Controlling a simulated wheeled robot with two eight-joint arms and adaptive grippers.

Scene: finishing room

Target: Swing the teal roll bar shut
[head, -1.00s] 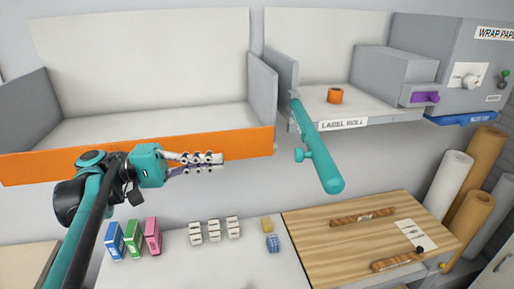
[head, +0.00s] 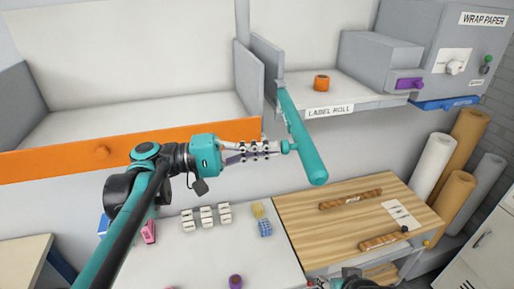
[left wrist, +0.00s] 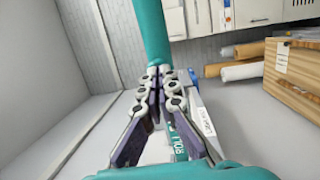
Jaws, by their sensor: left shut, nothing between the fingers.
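The teal roll bar (head: 301,128) sticks out toward me from the divider beside the label shelf, its thick free end hanging over the bench. It stands open, away from the orange label roll (head: 321,82). A small teal knob (head: 289,146) sits on its left side. My left gripper (head: 268,150) is shut and empty, its fingertips at or very near the knob; I cannot tell whether they touch. In the left wrist view, the bar (left wrist: 150,35) runs just beyond the shut fingers. Only a dark piece, possibly of my right gripper, shows at the bottom edge.
The label shelf (head: 345,97) and its grey divider (head: 267,68) are behind the bar. An orange-fronted bin (head: 60,163) is left, behind my left arm. Below are white blocks (head: 207,216) and a wooden board (head: 300,213). Paper rolls (head: 432,165) stand right.

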